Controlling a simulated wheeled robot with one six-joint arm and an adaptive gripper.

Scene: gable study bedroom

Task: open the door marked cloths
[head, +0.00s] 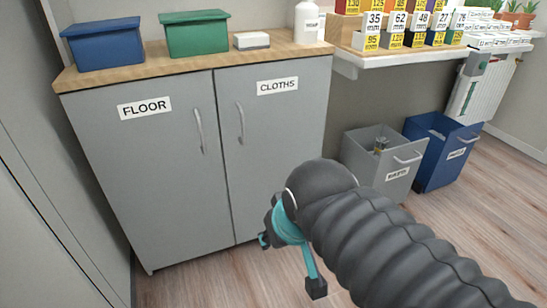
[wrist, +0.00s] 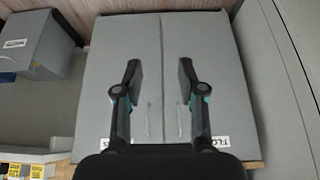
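The grey door marked CLOTHS (head: 285,140) is the right door of a low two-door cabinet, and it is shut. Its label (head: 277,86) is near the top, and its upright bar handle (head: 240,123) is by the middle seam. My gripper (wrist: 158,70) is open and empty in the wrist view, its fingers spread in front of the doors. That view is upside down, with the CLOTHS door (wrist: 112,55) on the left and its handle (wrist: 149,121) low between the fingers. In the head view my arm hides part of the gripper, low before the door.
The FLOOR door (head: 150,170) is shut on the left, with its own handle (head: 199,130). Blue (head: 104,44) and green (head: 194,33) boxes stand on top. A grey bin (head: 380,165) and a blue bin (head: 437,150) stand right of the cabinet. Floor in front is clear.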

